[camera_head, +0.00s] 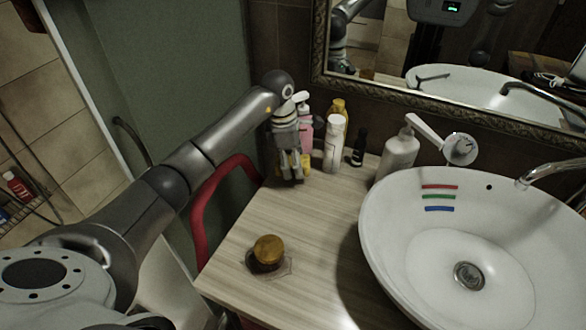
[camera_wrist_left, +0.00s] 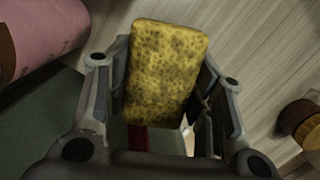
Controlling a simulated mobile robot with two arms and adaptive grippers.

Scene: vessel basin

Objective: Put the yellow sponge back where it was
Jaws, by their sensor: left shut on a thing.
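The yellow sponge (camera_wrist_left: 163,72) sits between the two fingers of my left gripper (camera_wrist_left: 165,105) in the left wrist view, and the gripper is shut on it. In the head view the left gripper (camera_head: 290,174) points down at the back left corner of the wooden counter (camera_head: 310,225). Only a small yellow bit of the sponge (camera_head: 304,163) shows there behind the fingers. I cannot tell whether the sponge touches the counter. My right gripper is in neither view.
A pink bottle (camera_head: 306,130), a white bottle (camera_head: 333,145), a yellow bottle (camera_head: 341,108) and a small dark bottle (camera_head: 358,148) stand close to the gripper's right. A soap dispenser (camera_head: 399,155) stands by the basin (camera_head: 455,215). A round brown-lidded jar (camera_head: 268,252) stands at the front left.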

